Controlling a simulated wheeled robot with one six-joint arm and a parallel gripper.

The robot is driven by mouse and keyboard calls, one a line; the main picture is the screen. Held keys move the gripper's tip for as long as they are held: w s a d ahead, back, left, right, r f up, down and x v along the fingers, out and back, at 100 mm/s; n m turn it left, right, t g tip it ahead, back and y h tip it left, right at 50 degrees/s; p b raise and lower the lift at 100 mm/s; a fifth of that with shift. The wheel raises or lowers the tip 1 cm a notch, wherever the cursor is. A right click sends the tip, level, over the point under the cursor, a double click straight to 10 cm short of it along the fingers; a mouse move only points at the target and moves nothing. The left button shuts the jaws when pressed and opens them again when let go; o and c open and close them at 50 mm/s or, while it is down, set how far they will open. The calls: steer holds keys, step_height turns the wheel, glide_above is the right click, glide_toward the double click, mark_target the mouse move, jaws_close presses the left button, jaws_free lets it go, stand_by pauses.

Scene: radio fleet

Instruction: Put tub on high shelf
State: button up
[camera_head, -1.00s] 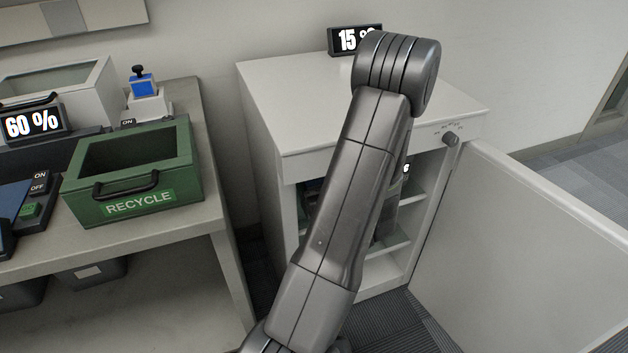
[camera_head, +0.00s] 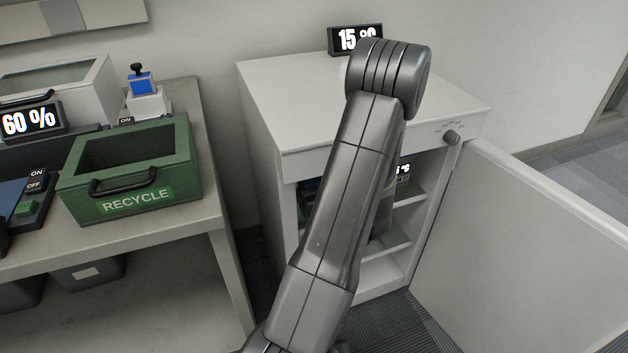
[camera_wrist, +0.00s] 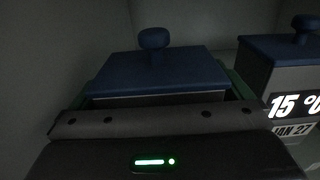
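In the wrist view a tub (camera_wrist: 158,72) with a blue lid and a round knob stands straight ahead, close to my gripper (camera_wrist: 160,94). Thin green edges show at both sides of this tub; I cannot tell whether they are finger pads pressing on it. My dark gripper body with a green light hides the tub's lower front. In the head view my arm hides the gripper, which is inside the open cabinet (camera_head: 280,95).
The cabinet's inner shelves (camera_head: 400,194) show right of my arm. Its door (camera_head: 530,240) stands open to the right. A 15 °C display (camera_head: 355,38) sits on top. At left, a table (camera_head: 205,215) holds a green recycle bin (camera_head: 135,200) and a 60 % display (camera_head: 30,120).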

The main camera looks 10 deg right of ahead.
steer(key=shift+r, duration=0.25)
steer(key=s+d+p, duration=0.1)
steer(key=s+d, duration=0.1)
steer(key=s, duration=0.9)
steer(key=shift+s+d+f, duration=0.15)
steer(key=shift+s, duration=0.25)
stand_by(0.5)
